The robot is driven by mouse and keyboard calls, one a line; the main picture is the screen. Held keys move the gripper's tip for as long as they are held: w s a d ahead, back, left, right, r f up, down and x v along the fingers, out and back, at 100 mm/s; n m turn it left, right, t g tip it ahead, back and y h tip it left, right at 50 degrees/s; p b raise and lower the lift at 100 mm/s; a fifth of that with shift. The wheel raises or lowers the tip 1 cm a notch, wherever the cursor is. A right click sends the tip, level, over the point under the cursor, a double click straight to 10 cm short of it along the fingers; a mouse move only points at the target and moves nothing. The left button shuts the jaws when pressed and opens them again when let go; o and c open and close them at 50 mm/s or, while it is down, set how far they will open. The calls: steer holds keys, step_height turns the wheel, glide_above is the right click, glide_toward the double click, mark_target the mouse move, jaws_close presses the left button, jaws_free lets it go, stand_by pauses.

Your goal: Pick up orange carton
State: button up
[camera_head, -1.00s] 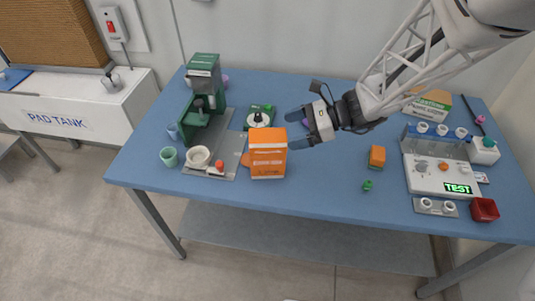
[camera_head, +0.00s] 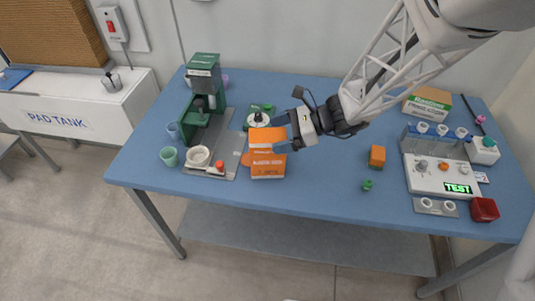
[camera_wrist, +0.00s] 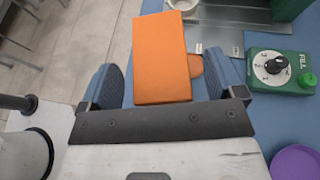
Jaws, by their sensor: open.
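The orange carton (camera_head: 267,168) stands upright on the blue table, left of centre and near the front side, with white lettering on its face.
A green machine (camera_head: 202,95) with a white bowl (camera_head: 198,157) stands left of the carton. A green box with a dial (camera_head: 262,119) is behind it. A small orange block (camera_head: 377,156) and a white control panel (camera_head: 437,176) are to the right.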

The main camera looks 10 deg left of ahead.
steer(key=shift+x, duration=0.85)
steer(key=c, duration=1.5)
steer(key=shift+r, duration=0.15)
steer(key=shift+r, duration=0.4)
step_height(320, 180, up, 3)
steer(key=shift+s+f, duration=0.1)
steer(key=shift+f, duration=0.05)
steer(key=s+d+r, duration=0.1)
steer(key=s+d, duration=0.6)
steer(key=s, duration=0.7)
steer(key=shift+d, duration=0.2)
steer(key=shift+r, duration=0.1)
